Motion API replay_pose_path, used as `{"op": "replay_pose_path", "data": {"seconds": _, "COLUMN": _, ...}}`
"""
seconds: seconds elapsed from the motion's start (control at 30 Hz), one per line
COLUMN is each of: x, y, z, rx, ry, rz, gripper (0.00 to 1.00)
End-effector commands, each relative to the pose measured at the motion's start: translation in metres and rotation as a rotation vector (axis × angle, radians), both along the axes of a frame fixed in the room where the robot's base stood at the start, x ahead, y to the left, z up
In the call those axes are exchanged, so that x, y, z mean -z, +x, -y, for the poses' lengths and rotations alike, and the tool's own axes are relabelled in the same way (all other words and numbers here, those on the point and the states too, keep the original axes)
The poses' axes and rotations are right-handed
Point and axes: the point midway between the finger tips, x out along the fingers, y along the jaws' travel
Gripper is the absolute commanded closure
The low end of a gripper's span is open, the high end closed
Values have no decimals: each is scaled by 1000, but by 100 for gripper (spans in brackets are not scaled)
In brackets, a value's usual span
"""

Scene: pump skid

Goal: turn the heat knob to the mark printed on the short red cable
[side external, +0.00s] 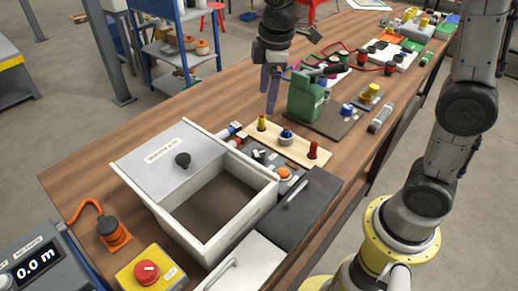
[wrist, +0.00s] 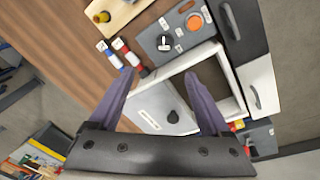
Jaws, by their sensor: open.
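In the wrist view a grey panel (wrist: 157,31) carries a small black-and-white knob (wrist: 165,43) with printed marks around it and an orange knob (wrist: 193,22). I cannot read which one is labelled heat. A short red cable or plug (wrist: 127,55) with a white tag lies left of the panel, beside a similar blue one (wrist: 108,53); their print is too small to read. In the side view the panel's orange knob (side external: 284,173) shows behind the bin. My gripper (wrist: 160,72) is open and empty; in the side view it hangs (side external: 269,112) above the table, beside the green machine.
A white bin (side external: 228,231) with a grey lid (side external: 172,160) partly covering it stands in front of the panel. A wooden peg board (side external: 292,149), a green machine (side external: 304,96) and a dark drawer unit (side external: 305,215) are close by. The table (side external: 150,120) is clear at left.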

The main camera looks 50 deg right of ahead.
Motion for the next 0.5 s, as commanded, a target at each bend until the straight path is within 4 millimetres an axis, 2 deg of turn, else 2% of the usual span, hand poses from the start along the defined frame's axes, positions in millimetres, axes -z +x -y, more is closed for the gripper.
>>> {"op": "replay_pose_path", "data": {"seconds": 0.03, "x": 13, "y": 9, "z": -3, "rx": -5, "ry": -3, "rz": -32, "gripper": 19}}
{"op": "replay_pose_path", "data": {"seconds": 0.13, "x": 32, "y": 16, "z": -6, "rx": -11, "ry": -7, "rz": -75, "gripper": 19}}
{"op": "replay_pose_path", "data": {"seconds": 0.5, "x": 72, "y": 16, "z": -8, "rx": -15, "ry": -10, "rz": -120, "gripper": 19}}
